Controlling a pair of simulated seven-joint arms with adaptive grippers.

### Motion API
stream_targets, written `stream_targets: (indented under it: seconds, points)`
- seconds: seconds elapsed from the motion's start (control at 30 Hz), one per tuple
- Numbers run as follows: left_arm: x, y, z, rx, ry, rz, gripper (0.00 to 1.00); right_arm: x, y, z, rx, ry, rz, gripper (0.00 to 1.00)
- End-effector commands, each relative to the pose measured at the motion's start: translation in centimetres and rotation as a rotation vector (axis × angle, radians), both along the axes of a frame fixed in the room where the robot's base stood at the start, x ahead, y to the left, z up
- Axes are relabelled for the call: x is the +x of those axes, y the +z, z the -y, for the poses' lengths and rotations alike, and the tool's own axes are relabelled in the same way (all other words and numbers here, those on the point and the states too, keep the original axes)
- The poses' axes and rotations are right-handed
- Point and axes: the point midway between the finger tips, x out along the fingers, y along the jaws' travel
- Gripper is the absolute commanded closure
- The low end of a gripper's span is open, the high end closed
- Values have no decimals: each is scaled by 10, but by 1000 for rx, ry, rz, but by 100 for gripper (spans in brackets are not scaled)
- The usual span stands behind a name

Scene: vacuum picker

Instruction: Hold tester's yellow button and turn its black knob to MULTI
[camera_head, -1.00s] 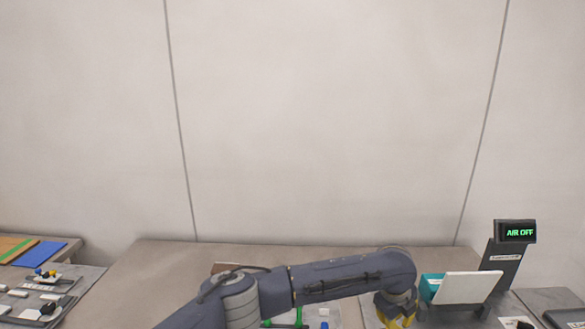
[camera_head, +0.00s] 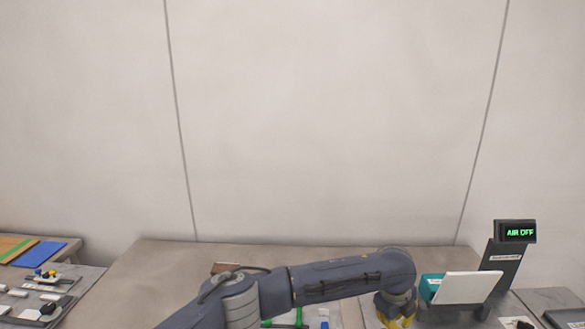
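A black stand with a small screen (camera_head: 515,231) reading "AIR OFF" in green is at the right, with a white label below the screen. No yellow button can be made out. A small dark round part (camera_head: 524,324) on a white patch is cut by the bottom edge at the right; I cannot tell if it is the black knob. My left arm reaches across the bottom. Its yellow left gripper (camera_head: 397,322) points down left of the white panel, fingertips cut off by the bottom edge, so its opening is unclear. My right gripper is not in view.
A white tilted panel (camera_head: 470,288) and a teal block (camera_head: 430,285) stand close right of my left gripper. A tray of small parts (camera_head: 40,295) and a blue sheet (camera_head: 39,254) lie far left. The back table (camera_head: 160,265) has clear room.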

Motion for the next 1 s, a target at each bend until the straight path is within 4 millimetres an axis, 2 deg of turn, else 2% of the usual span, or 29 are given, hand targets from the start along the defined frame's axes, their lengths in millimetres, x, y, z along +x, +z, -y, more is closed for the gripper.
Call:
stream_targets:
  seconds: [1.0]
  points:
    - [0, -25, 0, 0, 0, 0, 100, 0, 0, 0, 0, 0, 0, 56]
